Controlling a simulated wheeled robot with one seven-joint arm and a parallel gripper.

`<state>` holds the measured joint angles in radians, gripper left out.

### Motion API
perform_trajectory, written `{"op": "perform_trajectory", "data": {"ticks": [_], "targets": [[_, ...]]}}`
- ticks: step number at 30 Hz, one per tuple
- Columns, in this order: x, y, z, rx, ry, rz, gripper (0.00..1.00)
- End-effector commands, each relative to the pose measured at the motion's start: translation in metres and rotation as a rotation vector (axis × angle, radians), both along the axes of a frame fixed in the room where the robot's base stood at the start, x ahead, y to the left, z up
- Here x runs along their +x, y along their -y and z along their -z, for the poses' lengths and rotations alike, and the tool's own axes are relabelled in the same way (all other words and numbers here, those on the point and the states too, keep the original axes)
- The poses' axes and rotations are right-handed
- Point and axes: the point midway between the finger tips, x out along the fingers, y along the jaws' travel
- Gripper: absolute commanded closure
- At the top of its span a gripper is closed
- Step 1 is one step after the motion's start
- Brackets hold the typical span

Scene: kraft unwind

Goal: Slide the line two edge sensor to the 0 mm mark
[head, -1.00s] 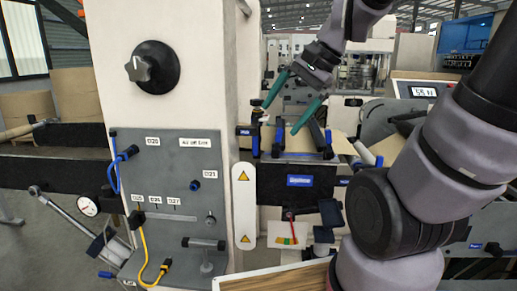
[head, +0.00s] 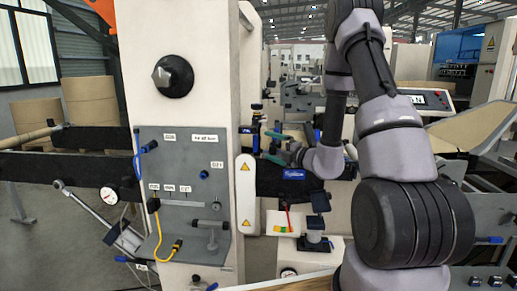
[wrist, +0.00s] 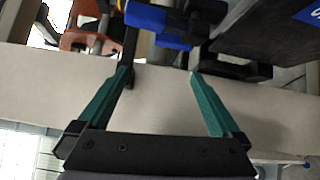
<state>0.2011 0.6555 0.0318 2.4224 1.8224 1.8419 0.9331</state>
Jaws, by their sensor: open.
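My gripper (head: 272,147) is open, with green fingers apart and nothing held. In the head view it points left, beside small blue-and-black fittings (head: 256,138) near the white column. In the wrist view, my gripper (wrist: 160,85) has a bare pale surface between its fingertips. A blue-and-black block (wrist: 158,24) lies ahead of the fingertips, with a dark post by the left finger. I cannot tell whether this block is the line two edge sensor. No 0 mm mark or scale is readable, and my arm hides part of the area behind.
The white column (head: 188,105) carries a grey panel (head: 185,190) with a black knob above it. A display (head: 420,99) stands right.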

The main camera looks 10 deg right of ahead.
Motion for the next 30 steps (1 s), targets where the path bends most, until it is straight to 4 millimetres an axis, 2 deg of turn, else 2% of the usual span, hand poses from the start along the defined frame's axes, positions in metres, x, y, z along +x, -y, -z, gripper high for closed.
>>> {"op": "perform_trajectory", "data": {"ticks": [1,3,6,11,21,30], "targets": [[0.003,0.008,0.011,0.031,-0.026,0.038,0.0],[0.006,0.016,0.018,0.058,-0.044,0.074,0.0],[0.012,0.017,0.021,0.072,-0.053,0.092,0.0],[0.031,0.006,0.021,0.07,-0.05,0.087,0.0],[0.086,-0.022,0.021,0.068,-0.05,0.087,0.0],[0.103,-0.03,0.02,0.068,-0.051,0.088,0.0]]}}
